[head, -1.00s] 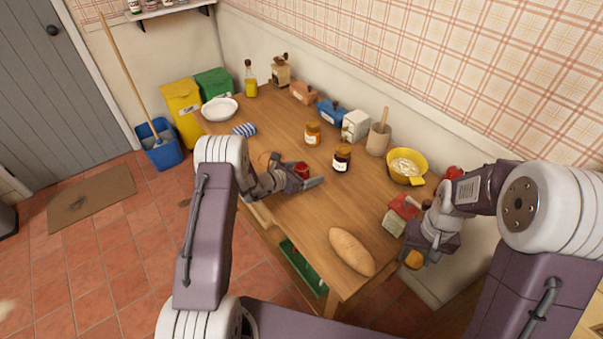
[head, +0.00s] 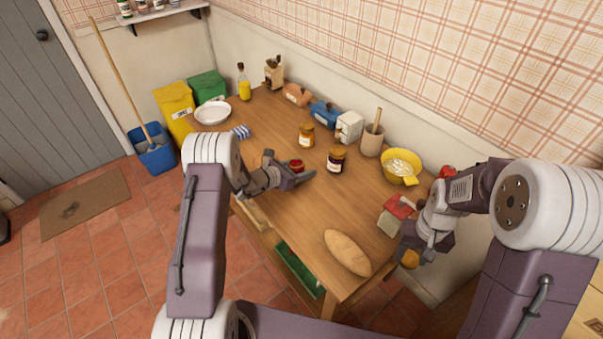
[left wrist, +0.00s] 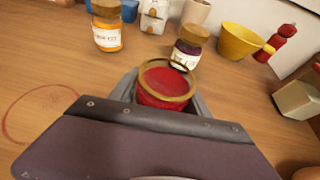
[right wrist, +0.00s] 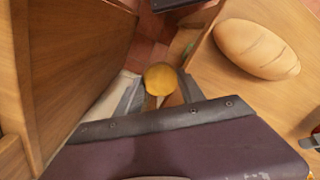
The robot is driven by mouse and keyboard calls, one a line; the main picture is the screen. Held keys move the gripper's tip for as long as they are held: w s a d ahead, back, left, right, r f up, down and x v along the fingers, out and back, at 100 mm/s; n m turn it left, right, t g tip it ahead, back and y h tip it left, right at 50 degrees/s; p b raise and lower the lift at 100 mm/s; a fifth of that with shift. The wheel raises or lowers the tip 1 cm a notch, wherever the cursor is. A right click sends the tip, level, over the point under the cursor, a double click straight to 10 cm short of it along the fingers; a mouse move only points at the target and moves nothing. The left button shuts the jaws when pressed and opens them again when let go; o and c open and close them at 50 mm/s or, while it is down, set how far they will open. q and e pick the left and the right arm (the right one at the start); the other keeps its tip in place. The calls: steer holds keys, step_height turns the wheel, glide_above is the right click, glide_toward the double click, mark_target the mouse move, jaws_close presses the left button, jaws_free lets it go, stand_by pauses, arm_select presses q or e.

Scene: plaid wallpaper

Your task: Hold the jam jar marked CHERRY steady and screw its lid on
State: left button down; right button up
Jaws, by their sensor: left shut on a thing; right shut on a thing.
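An open glass jar of red jam (head: 296,164) is at the middle of the table. My left gripper (head: 298,174) is shut around it. In the left wrist view the jar (left wrist: 165,84) looks upright between the fingers, with its golden rim bare; its label is hidden, so I cannot read CHERRY. My right gripper (head: 413,250) is shut on a round golden lid (head: 410,259), off the table's right end and well apart from the jar. The lid also shows in the right wrist view (right wrist: 160,78), between the fingertips.
A dark jam jar (head: 337,159) and an orange one (head: 306,136), both lidded, stand behind the held jar. A bread loaf (head: 347,252) lies near the front right edge. A yellow bowl (head: 401,168) and a red-topped box (head: 394,215) are at the right.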

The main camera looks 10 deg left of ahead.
steer(key=shift+f+b, duration=0.35)
steer(key=shift+b, duration=0.1)
arm_select(q)
steer(key=s+d+r, duration=0.4)
steer(key=d+r, duration=0.4)
steer(key=d, duration=0.3)
steer(key=shift+r, duration=0.2)
steer(key=c, duration=1.4)
jaws_free()
jaws_close()
steer(key=shift+a, duration=0.1)
